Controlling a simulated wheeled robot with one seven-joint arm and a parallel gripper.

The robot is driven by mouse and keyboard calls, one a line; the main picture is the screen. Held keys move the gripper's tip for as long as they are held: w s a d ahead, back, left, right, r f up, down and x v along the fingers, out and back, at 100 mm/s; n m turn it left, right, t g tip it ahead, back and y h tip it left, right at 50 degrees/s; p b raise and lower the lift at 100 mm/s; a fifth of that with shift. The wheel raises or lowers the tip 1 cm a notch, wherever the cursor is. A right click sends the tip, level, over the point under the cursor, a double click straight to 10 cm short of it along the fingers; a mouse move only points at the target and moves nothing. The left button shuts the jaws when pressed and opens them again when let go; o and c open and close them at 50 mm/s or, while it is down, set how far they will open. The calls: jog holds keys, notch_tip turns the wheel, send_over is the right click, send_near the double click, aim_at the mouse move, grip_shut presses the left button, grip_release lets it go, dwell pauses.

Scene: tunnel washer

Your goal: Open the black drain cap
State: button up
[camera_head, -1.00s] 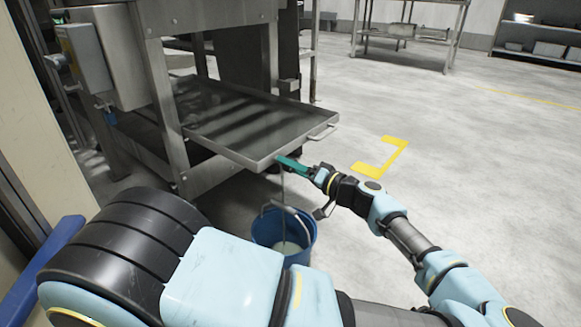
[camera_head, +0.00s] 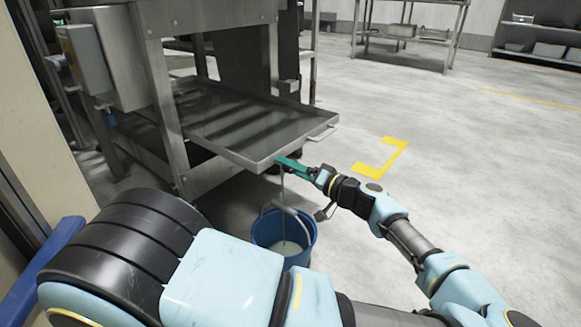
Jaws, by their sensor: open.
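My gripper (camera_head: 291,165), with teal fingers, is at the near right corner of the steel drain tray (camera_head: 253,130), just under its front edge. A thin stream runs down from that corner, beside my fingers, toward the blue bucket (camera_head: 268,232) on the floor. Pale liquid shows in the bucket. The black drain cap cannot be made out; the tray edge and my fingers may hide it. The gap between my fingers is too small to see at this distance.
The steel washer frame (camera_head: 165,98) stands at the left, with a grey box (camera_head: 86,55) on it. A tray handle (camera_head: 322,132) sticks out at the right. A yellow floor mark (camera_head: 385,160) lies right of the tray. The floor at the right is clear.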

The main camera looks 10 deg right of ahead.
jog(key=p+v, duration=0.2)
jog(key=v, duration=0.8)
jog(key=shift+d, duration=0.2)
jog(key=shift+s, duration=0.15)
jog(key=s+a+f+n+g+h+p, duration=0.1)
jog(key=s+a+g+h, duration=0.2)
jog(key=a+g, duration=0.6)
jog(key=s+a+f+n+g+h+p, duration=0.1)
jog(key=s+a+f+g+h+p, duration=0.15)
jog(key=a+g, duration=0.6)
jog(key=a+r+t+h+p, duration=0.2)
jog(key=r+p, duration=1.1)
jog(key=r, duration=0.6)
jog(key=a+r+m+t+h+p, duration=0.1)
jog(key=a+r+t+h+p, duration=0.1)
jog(key=r+p, duration=1.1)
jog(key=a+r+t+h+p, duration=0.2)
jog(key=r+p, duration=1.1)
jog(key=r, duration=1.2)
jog(key=shift+r+m+h, duration=0.3)
jog(key=shift+m+h, duration=0.1)
jog(key=shift+h, duration=0.05)
